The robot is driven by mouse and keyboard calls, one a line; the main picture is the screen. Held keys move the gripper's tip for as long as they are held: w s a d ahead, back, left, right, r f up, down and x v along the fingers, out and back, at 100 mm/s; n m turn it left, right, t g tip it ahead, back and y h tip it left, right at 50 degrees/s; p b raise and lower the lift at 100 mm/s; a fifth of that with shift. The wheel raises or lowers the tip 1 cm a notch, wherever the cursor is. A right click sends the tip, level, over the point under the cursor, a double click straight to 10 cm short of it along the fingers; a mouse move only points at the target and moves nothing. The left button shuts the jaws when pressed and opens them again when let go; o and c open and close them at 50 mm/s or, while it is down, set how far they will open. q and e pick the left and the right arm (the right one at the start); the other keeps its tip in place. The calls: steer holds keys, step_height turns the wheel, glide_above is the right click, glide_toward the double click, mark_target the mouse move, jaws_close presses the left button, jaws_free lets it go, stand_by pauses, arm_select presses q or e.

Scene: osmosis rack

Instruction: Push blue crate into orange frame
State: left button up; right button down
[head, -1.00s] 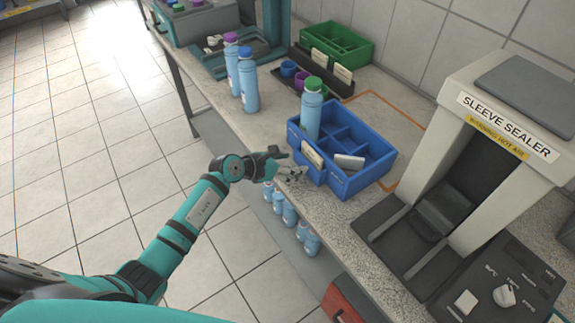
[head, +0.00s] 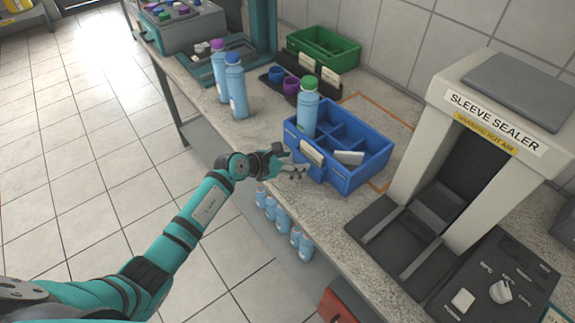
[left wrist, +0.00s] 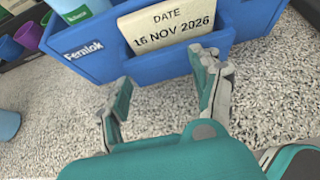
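The blue crate (head: 346,182) stands upright on the counter, holding a green-capped bottle (head: 307,112) and white pieces. The orange frame (head: 385,113) is an outline on the counter. The crate covers part of it, and its lines show behind and to the right of the crate. My left gripper (head: 297,170) is open and empty, low at the crate's near-left side. The right finger looks very close to the wall; contact is unclear. My right gripper is out of view.
The sleeve sealer (head: 490,115) stands right of the crate. A green crate (head: 322,50) and a dark tray with cups (head: 291,86) are behind. Two blue bottles (head: 236,88) stand to the left. The counter's near edge runs just below my gripper.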

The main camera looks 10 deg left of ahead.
mark_target(300, 157)
arm_select(q)
steer(key=shift+w+d+b, duration=0.45)
steer(key=shift+w+d, duration=0.5)
steer(key=shift+w, duration=0.3)
steer(key=shift+w+d+f+b, duration=0.1)
steer(key=shift+w+d+b, duration=0.75)
steer(key=shift+w, duration=0.25)
steer(key=shift+w+d+b, duration=0.7)
steer(key=shift+w+d, duration=0.3)
steer(key=shift+w, duration=0.2)
